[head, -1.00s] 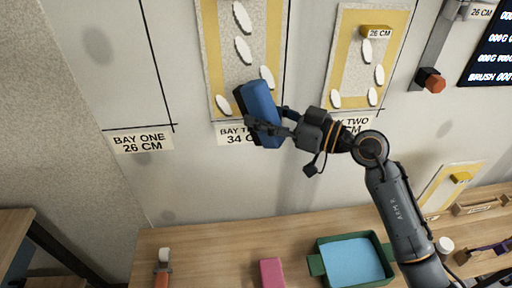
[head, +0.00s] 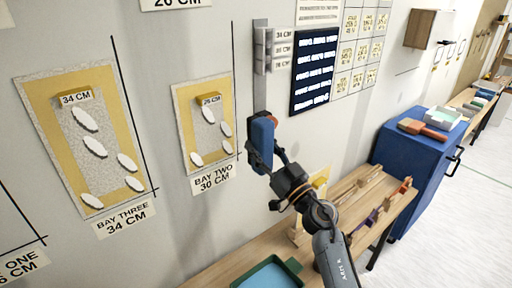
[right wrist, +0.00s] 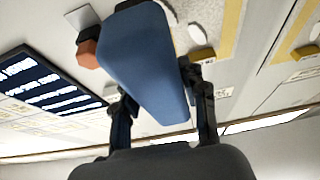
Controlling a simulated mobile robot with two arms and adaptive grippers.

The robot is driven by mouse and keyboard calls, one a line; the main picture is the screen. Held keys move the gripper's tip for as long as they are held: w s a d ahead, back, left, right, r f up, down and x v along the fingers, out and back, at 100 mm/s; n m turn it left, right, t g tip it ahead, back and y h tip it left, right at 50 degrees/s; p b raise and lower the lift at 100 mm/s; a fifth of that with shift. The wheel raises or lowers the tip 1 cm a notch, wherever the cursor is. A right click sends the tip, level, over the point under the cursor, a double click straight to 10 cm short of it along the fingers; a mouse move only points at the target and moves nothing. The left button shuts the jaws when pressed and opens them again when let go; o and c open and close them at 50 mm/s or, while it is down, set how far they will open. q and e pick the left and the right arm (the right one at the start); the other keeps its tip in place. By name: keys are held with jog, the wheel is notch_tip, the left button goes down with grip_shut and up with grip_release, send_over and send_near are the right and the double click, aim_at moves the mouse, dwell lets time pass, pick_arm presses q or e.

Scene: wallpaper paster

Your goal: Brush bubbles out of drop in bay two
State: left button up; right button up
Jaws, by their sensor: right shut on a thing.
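My right gripper (head: 270,160) is shut on a blue brush-like block (head: 261,140), which also fills the middle of the right wrist view (right wrist: 145,60). It is held up near the wall, just right of the bay two drop (head: 206,122) in the head view. That drop is a speckled panel with a yellow border, a yellow 26 CM tag (head: 209,100) and several white oval bubbles (head: 208,115). The label below reads BAY TWO 30 CM (head: 213,179). I cannot tell whether the block touches the wall. My left gripper is not in view.
The bay three drop (head: 82,140) with white bubbles hangs to the left. A vertical grey rail (head: 260,95) and a dark board (head: 314,70) are on the wall to the right. A green tray (head: 270,274) with blue inside is on the wooden bench below; a blue cabinet (head: 415,165) stands right.

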jog(key=shift+r+p, duration=0.15)
jog(key=shift+p, duration=0.35)
jog(key=shift+w+a, duration=0.2)
jog(key=shift+a, duration=0.05)
jog(key=shift+w+a+b, duration=0.45)
jog(key=shift+w+a, duration=0.4)
jog(key=shift+w, duration=0.35)
jog(key=shift+w+a+b, duration=0.45)
jog(key=shift+w+a, duration=0.4)
jog(key=shift+w, duration=0.3)
jog(key=shift+w+a, duration=0.7)
jog(key=shift+w, duration=0.3)
dwell(0.3)
dwell(1.0)
jog(key=shift+s+a, duration=1.4)
jog(key=shift+a, duration=0.5)
jog(key=shift+s+a, duration=1.35)
jog(key=shift+a, duration=0.6)
jog(key=shift+s+a, duration=1.4)
jog(key=shift+a, duration=0.5)
